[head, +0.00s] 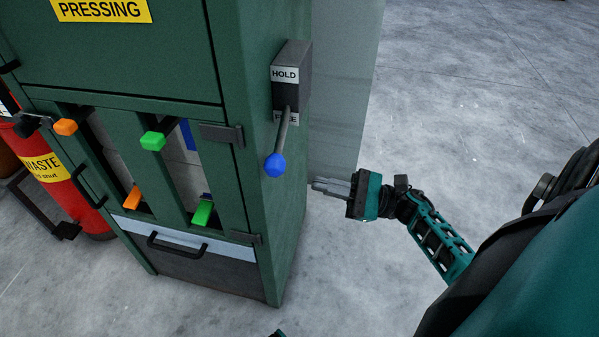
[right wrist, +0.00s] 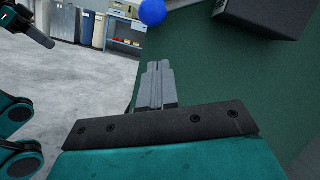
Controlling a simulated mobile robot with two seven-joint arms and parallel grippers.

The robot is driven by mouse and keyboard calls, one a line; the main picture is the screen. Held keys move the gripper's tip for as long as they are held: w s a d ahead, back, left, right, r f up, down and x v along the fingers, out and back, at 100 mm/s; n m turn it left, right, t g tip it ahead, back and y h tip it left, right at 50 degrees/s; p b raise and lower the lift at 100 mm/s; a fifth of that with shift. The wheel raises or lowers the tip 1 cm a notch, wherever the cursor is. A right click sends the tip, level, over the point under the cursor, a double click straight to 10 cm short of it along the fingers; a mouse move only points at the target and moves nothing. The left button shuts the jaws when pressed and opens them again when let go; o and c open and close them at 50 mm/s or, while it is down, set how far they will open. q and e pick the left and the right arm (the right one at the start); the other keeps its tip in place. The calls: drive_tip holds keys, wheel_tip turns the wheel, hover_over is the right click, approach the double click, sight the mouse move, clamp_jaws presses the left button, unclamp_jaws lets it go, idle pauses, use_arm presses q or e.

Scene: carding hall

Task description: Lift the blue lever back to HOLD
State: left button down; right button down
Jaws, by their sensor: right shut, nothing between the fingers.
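The blue lever (head: 275,164) is a grey rod with a blue ball knob on the side of the green machine cabinet (head: 262,235). Its rod comes out of a dark box (head: 293,80) marked HOLD above, with a lower label partly hidden by the rod. The rod points down, with the knob below the lower label. My right gripper (head: 318,185) is shut and empty, right of the knob and slightly lower, apart from it. In the right wrist view the fingers (right wrist: 158,72) are together, and the blue knob (right wrist: 152,12) shows at the top edge. My left gripper is not clearly seen.
The cabinet front has orange handles (head: 65,127), green handles (head: 152,141) and a black drawer handle (head: 177,243). A red waste bin (head: 75,205) stands at left. A grey panel (head: 343,80) is behind the lever box. The concrete floor right of the cabinet is open.

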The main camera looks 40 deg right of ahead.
drive_tip(key=w+a+r, duration=0.2)
drive_tip(key=a+r, duration=0.2)
drive_tip(key=a, duration=0.1)
drive_tip(key=shift+w, duration=0.3)
drive_tip(key=shift+r, duration=0.1)
